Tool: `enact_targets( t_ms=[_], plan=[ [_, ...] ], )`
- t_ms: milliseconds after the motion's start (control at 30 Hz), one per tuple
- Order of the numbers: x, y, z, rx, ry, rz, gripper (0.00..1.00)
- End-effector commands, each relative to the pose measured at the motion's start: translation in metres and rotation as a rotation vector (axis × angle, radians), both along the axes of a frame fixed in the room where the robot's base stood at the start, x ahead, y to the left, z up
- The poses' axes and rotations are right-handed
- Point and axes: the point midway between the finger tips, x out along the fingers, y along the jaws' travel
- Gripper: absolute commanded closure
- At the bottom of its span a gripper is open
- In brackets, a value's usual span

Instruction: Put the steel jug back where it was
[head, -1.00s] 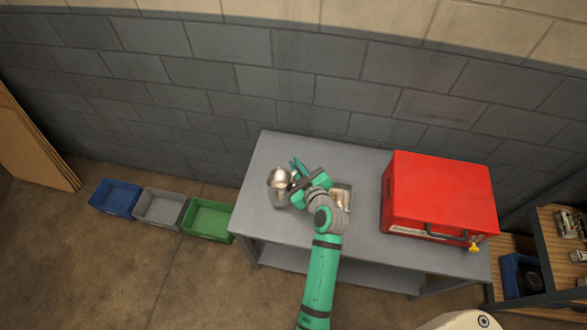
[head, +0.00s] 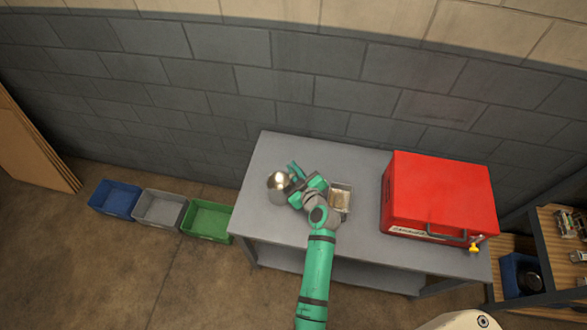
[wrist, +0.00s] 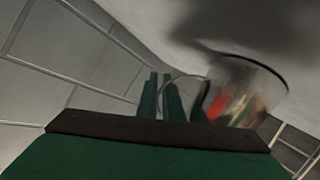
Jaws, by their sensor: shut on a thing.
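The steel jug (head: 279,185) is at the left part of the grey table (head: 275,226). My gripper (head: 294,172) is at its right side, shut on the jug. In the wrist view the jug (wrist: 245,92) is shiny and reflects red, and a thin handle loop shows beside my green fingers (wrist: 162,97). The fingers look to be at the handle, but the exact contact is hard to see. I cannot tell whether the jug's base touches the table.
A large red box (head: 440,195) stands on the table's right part. Blue (head: 114,200), grey (head: 160,208) and green (head: 207,220) bins stand on the floor to the left. The table's front left is clear.

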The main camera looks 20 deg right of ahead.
Motion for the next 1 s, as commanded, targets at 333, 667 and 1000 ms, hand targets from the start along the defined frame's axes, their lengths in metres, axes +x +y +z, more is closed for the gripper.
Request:
enact_targets(
  t_ms=[333,667,1000],
  plan=[
    [0.000,0.000,-0.002,0.000,0.000,0.001,0.75],
    [-0.017,0.001,0.006,0.000,0.000,0.000,0.75],
    [-0.080,0.002,0.028,0.000,0.001,0.000,0.75]
  ],
)
